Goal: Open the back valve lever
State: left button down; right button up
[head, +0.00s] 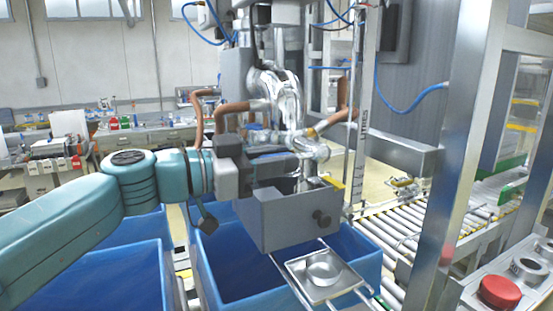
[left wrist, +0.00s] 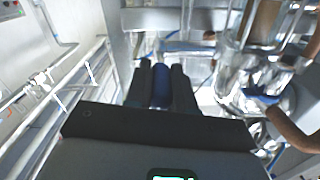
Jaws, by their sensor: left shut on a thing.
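My left arm comes in from the left in the head view, and its gripper (head: 292,160) reaches in at the pipework of the filling machine. In the left wrist view the two dark fingers (left wrist: 161,85) are closed on the sides of a blue lever handle (left wrist: 161,88). The handle lies between the fingers, in line with them. In the head view the gripper body and the pipes largely hide this handle. Another blue lever (left wrist: 264,96) shows at the shiny pipes on the right of the left wrist view; no gripper touches it. My right gripper is in neither view.
Shiny pipes (head: 284,92) and copper-coloured tubes (head: 235,107) crowd close around the gripper. A grey box (head: 289,219) hangs just below it, above an open blue bin (head: 230,262). A steel post (head: 463,140) and a roller conveyor (head: 395,235) are at the right.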

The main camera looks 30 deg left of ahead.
pick_arm(q)
jog(key=shift+w+d+r+g+y+p, duration=0.15)
jog(key=shift+r+g+y+p, duration=0.45)
jog(key=shift+r+g+p, duration=1.65)
jog(key=shift+f+t+y+p, duration=0.4)
jog(key=shift+f+t+p, duration=0.2)
jog(key=shift+p, duration=0.35)
jog(key=shift+w+d+r+g+y+p, duration=0.15)
jog(key=shift+w+r+g+y+p, duration=0.2)
jog(key=shift+g, duration=0.35)
jog(key=shift+w+d+r+g+y, duration=0.1)
jog(key=shift+w+r+g+y, duration=0.05)
jog(key=shift+r+g+y, duration=0.4)
jog(key=shift+f, duration=0.1)
jog(key=c, duration=1)
grip_release()
jog(key=shift+o, duration=0.2)
